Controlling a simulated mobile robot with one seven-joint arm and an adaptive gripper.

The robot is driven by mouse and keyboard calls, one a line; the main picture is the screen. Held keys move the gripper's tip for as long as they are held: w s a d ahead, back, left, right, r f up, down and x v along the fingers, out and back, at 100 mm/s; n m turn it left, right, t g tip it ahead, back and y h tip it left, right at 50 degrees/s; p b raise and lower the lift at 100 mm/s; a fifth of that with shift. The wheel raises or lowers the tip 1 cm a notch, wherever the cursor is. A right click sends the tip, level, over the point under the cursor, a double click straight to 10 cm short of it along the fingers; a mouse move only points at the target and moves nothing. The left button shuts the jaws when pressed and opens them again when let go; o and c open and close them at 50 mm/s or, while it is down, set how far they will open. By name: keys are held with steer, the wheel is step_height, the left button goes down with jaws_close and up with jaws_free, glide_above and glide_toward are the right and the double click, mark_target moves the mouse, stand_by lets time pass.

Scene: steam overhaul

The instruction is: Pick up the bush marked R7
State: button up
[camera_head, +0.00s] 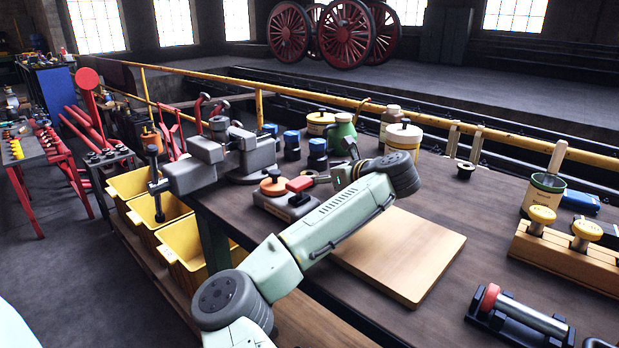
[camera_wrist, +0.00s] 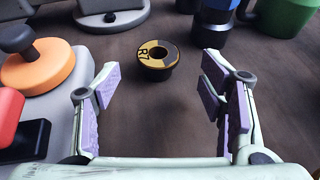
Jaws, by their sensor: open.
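The bush marked R7 (camera_wrist: 157,60) shows in the wrist view as a short dark ring with a tan and dark top face, a round bore and "R7" at the left of the face. It stands upright on the dark bench top. My gripper (camera_wrist: 159,90) is open and empty, with one purple-padded finger on each side of the picture. The bush lies ahead of the fingertips, roughly centred between them and apart from both. In the head view my arm reaches over the bench, and I cannot make out the bush marked R7 there.
An orange disc with a dark knob (camera_wrist: 38,72) and a red block (camera_wrist: 8,112) sit left of my gripper. Blue-capped containers (camera_wrist: 212,28) and a green can (camera_wrist: 284,16) stand beyond, at right. A grey vise (camera_head: 245,155), wooden board (camera_head: 415,260) and another flanged piece (camera_head: 465,170) are on the bench.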

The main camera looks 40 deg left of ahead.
steer(key=p+x, duration=0.1)
steer(key=x, duration=0.4)
steer(key=shift+a+p, duration=0.1)
steer(key=shift+p, duration=0.2)
steer(key=shift+s, duration=0.1)
steer(key=shift+c, duration=0.3)
steer(key=c, duration=1.4)
